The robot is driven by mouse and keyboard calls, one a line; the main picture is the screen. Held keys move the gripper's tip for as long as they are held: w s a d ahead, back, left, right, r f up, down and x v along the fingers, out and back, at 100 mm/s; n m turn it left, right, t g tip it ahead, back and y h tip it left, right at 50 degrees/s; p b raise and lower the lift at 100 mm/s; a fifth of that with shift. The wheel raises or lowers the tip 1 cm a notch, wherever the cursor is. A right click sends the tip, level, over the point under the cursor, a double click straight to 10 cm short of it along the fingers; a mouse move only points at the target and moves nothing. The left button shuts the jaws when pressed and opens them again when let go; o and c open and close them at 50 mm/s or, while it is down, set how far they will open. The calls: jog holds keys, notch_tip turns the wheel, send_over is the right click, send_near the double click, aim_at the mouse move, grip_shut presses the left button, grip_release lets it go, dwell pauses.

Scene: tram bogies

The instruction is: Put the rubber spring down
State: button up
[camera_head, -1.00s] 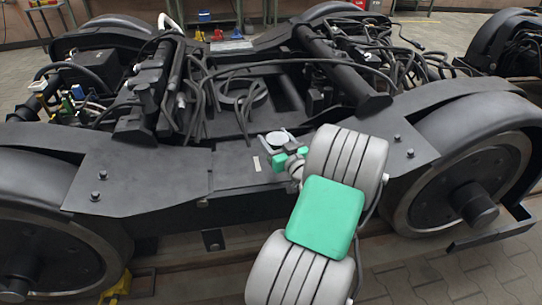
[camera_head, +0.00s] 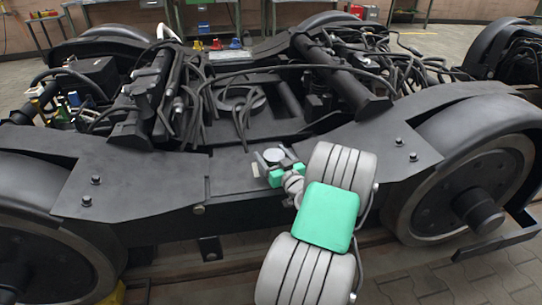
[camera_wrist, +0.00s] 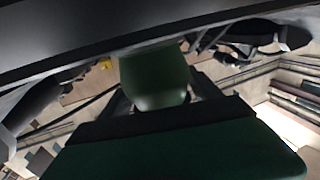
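The rubber spring (camera_head: 273,155) shows in the head view as a small piece with a round pale grey top. It sits between the fingers of my gripper (camera_head: 272,159), over the near side beam of the bogie (camera_head: 150,180). In the wrist view the spring (camera_wrist: 155,78) is a dull green rounded body, with a finger on either side. My gripper looks shut on it. The spring's underside is hidden in the head view, and I cannot tell whether it touches the beam.
Cables and pipes (camera_head: 240,110) crowd the bogie's middle behind the beam. A large wheel (camera_head: 465,195) stands at the right. A workbench (camera_head: 210,15) with small coloured items is at the back. The beam's flat top left of my gripper is clear.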

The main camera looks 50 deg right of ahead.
jog(key=shift+o, duration=1.2)
